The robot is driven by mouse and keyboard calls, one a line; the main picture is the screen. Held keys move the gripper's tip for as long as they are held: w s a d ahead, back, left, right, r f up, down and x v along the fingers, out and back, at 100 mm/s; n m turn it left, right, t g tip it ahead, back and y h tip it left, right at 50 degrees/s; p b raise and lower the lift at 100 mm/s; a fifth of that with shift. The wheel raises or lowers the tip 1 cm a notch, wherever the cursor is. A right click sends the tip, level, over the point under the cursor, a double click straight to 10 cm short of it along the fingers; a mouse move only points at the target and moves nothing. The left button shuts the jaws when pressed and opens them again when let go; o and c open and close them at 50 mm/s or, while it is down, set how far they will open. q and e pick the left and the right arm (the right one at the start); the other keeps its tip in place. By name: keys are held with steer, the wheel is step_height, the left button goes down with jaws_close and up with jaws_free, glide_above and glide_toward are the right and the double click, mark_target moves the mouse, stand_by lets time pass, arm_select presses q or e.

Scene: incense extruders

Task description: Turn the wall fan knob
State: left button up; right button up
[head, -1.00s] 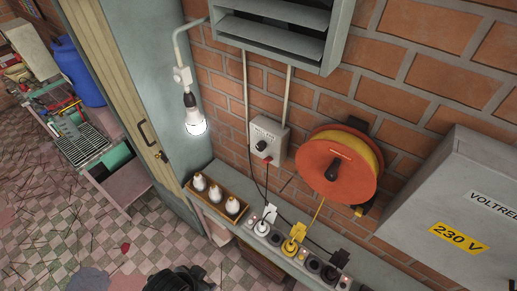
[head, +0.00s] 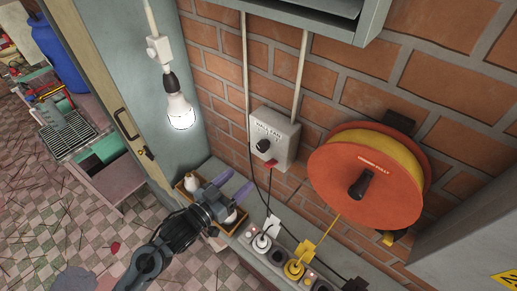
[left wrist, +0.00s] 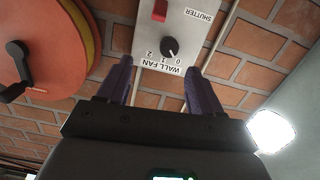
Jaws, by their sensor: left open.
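The wall fan control box (head: 272,140) is a grey box on the brick wall, with a black knob (head: 263,146) on its front and a red switch below it. In the left wrist view the box (left wrist: 188,22) shows upside down, with the knob (left wrist: 170,47) beside the marks 0, 1, 2 and the words "WALL FAN". My left gripper (head: 232,181) is open and empty, below and left of the box in the head view. Its purple fingers (left wrist: 160,82) point towards the box, and the knob appears between and beyond them, apart from them. My right gripper is not in view.
An orange cable reel (head: 330,180) is on the wall right of the box. A lit bulb (head: 180,112) hangs to its left. Below are a shelf with plugged sockets (head: 262,242) and a wooden tray holding white bulbs (head: 188,188). Two conduits rise above the box.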

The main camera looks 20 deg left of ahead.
mark_target(260, 149)
arm_select(q)
steer(key=shift+m+t, duration=0.4)
steer(key=shift+t, duration=0.1)
steer(key=x, duration=0.4)
steer(key=a+b+x, duration=0.1)
steer(key=x, duration=0.2)
steer(key=a+x, duration=0.1)
steer(key=x, duration=0.3)
steer(key=shift+w+d+r+b, duration=0.15)
steer(key=shift+w+b, duration=0.2)
steer(key=shift+w, duration=0.25)
steer(key=shift+x, duration=0.85)
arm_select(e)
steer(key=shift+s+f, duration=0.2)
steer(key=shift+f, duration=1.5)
arm_select(q)
steer(key=shift+c, duration=0.4)
steer(key=c, duration=1)
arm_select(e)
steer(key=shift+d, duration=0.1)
